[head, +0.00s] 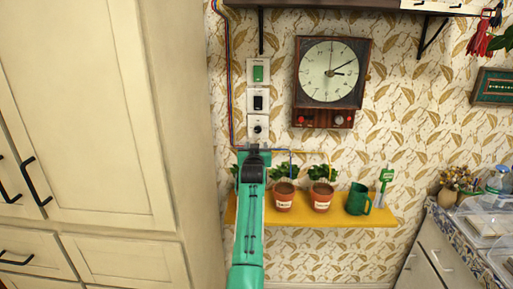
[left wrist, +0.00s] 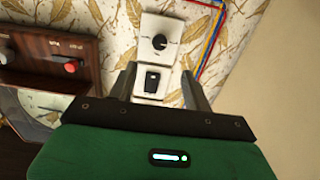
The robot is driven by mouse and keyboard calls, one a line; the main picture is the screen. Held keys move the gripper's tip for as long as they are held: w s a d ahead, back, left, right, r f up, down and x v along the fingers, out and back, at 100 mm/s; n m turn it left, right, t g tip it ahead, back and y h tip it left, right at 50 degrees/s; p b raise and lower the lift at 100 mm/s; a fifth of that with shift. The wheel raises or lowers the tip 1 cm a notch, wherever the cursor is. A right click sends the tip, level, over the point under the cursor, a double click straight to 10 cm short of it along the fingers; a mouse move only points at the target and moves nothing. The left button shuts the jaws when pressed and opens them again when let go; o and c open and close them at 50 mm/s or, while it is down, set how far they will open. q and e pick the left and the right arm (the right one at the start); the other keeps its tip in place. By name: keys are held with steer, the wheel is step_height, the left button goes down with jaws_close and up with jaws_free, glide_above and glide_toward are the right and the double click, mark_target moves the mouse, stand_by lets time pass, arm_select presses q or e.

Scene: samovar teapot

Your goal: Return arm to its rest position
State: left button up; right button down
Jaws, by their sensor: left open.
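My left gripper (head: 254,149) is raised in front of the wall, just below a column of wall controls. In the left wrist view my left gripper (left wrist: 159,72) is open, with its two fingers apart and nothing between them. Behind the fingers are a dark rocker switch (left wrist: 152,82) and a round knob (left wrist: 159,43) on white plates. In the head view the knob plate (head: 259,128) is the lowest, with the dark switch (head: 258,101) and a green switch (head: 258,73) above it. Whether the fingers touch the wall cannot be told. My right gripper is not in view.
A wall clock (head: 330,73) hangs right of the controls. A cream cabinet (head: 90,100) stands at the left; a counter is at the right.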

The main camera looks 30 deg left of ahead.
arm_select(q)
steer(key=s+d+f+m+g+h, duration=0.25)
steer(key=s+d+f, duration=0.35)
steer(key=s+f, duration=0.5)
steer(key=s+d+f+m+g+h, duration=0.25)
steer(key=s+d+f, duration=0.35)
steer(key=s+f, duration=0.55)
steer(key=s+d+f+m+g+h, duration=0.15)
steer(key=s+d, duration=0.35)
steer(key=s, duration=0.5)
steer(key=s+d+f+m+g+h, duration=0.1)
steer(key=s+d+f+g, duration=0.3)
steer(key=s, duration=0.6)
steer(key=s+d+m+g+h, duration=0.1)
steer(key=s+d+h, duration=0.1)
steer(key=s+d, duration=0.55)
step_height(320, 180, down, 30)
steer(key=s+a+g, duration=0.1)
steer(key=s+g, duration=0.1)
steer(key=s, duration=0.1)
steer(key=s+a+f, duration=0.2)
steer(key=s+f, duration=0.7)
steer(key=f, duration=0.1)
steer(key=s+a+f, duration=0.2)
steer(key=s+f, duration=0.8)
steer(key=shift+f+g, duration=0.2)
steer(key=shift+g, duration=0.25)
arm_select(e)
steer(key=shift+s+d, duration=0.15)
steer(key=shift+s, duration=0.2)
